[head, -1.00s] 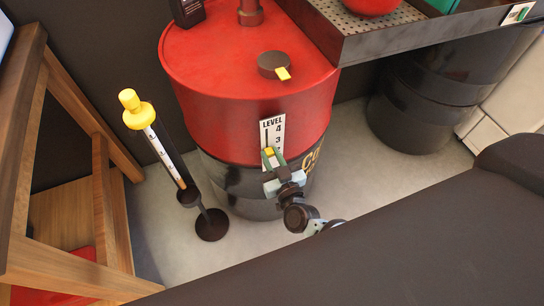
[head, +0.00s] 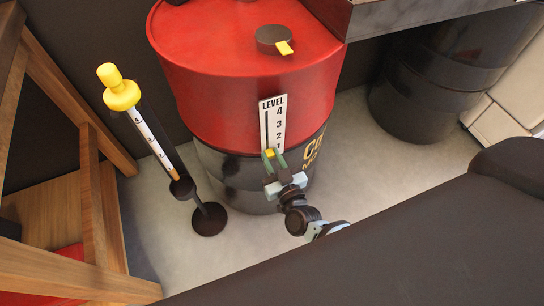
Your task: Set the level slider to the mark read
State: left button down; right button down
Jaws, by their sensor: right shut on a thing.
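The level scale (head: 270,115) is a white upright plate on the front of the red and black drum (head: 240,75). It reads LEVEL with 4, 3, 2 and 1 downward. The yellow slider (head: 269,153) sits at about the 1 mark, near the lower end. My right gripper (head: 274,160) is shut on the slider and partly hides the plate's bottom. A dipstick tube with a yellow cap (head: 121,92) and a white marked strip (head: 152,138) leans in a dark stand (head: 207,217) to the left. Its marks are too small to read surely. My left gripper is not in view.
A dark cap with a yellow pointer (head: 276,40) is on the drum's top. A wooden frame (head: 95,190) stands at left. A metal bench edge (head: 400,22) overhangs at upper right, with a black drum (head: 425,85) beneath. Pale floor is clear around the stand.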

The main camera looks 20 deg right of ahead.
jog(key=shift+s+f, duration=0.1)
jog(key=shift+f, duration=0.15)
jog(key=c, duration=1.5)
grip_release()
jog(key=o, duration=0.3)
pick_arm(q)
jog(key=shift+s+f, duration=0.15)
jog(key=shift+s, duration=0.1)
pick_arm(e)
jog(key=shift+r, duration=0.1)
pick_arm(q)
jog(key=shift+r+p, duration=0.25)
jog(key=shift+p, duration=0.05)
pick_arm(e)
jog(key=s, duration=0.7)
jog(key=shift+s+d, duration=0.15)
jog(key=shift+s, duration=0.2)
jog(key=shift+s, duration=0.1)
